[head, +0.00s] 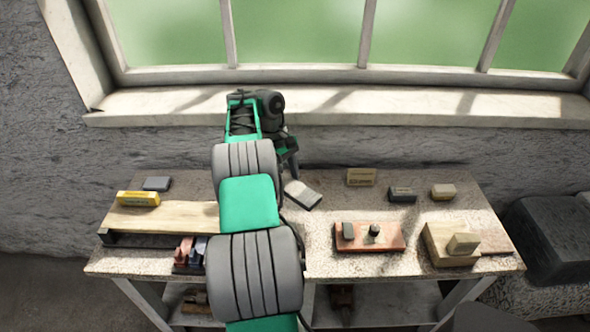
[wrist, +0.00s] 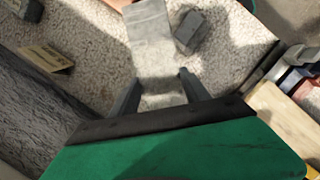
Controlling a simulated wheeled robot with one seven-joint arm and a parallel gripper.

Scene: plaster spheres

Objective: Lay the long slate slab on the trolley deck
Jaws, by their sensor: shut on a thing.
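The long slate slab is a pale grey flat bar (wrist: 152,40) reaching away between my fingers in the wrist view. In the head view its pale end (head: 303,195) shows just beyond my gripper (head: 292,165), over the back middle of the speckled bench top. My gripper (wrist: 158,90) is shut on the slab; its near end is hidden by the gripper. I cannot tell for sure which thing is the trolley deck. A pale wooden board (head: 160,217) lies over a dark base at the left, partly hidden by my arm.
A red board (head: 390,243) carries a grey block and a dark knob. A tan block (head: 361,177) and a dark block (head: 402,194) stand behind. A wooden block (head: 450,253) is at the right. The window sill (head: 400,106) lies behind.

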